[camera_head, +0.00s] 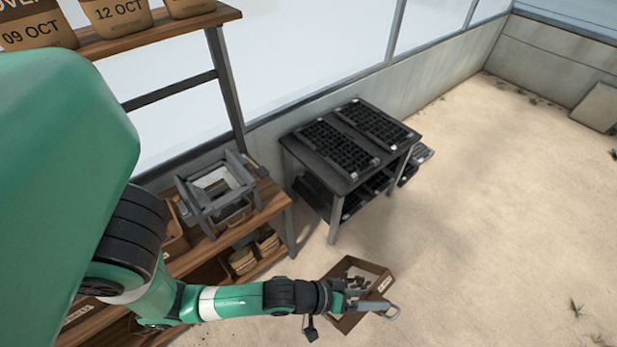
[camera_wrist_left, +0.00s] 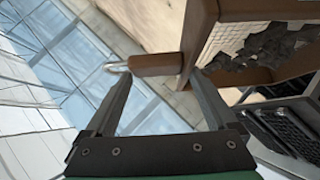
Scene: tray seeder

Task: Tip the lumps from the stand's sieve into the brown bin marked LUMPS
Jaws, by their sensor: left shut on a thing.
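My left gripper (camera_head: 358,301) is shut on the handle (camera_wrist_left: 158,65) of a wooden-framed sieve. The handle ends in a metal loop (camera_head: 393,312). The sieve (camera_head: 341,321) is held out over the sandy floor, its open side facing up. Dark lumps (camera_wrist_left: 262,48) lie on its pale mesh in the left wrist view. The grey stand (camera_head: 186,203) sits on the wooden bench, and its frame looks empty. A brown container with a pale label (camera_head: 77,314) shows low at the left; its wording is too small to read. My right gripper is not in view.
A dark table (camera_head: 345,178) with black seed trays stands behind the sieve, near the wall. Paper bags (camera_head: 243,262) sit on the bench's lower shelf. Dated brown bags (camera_head: 122,14) stand on the upper shelf.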

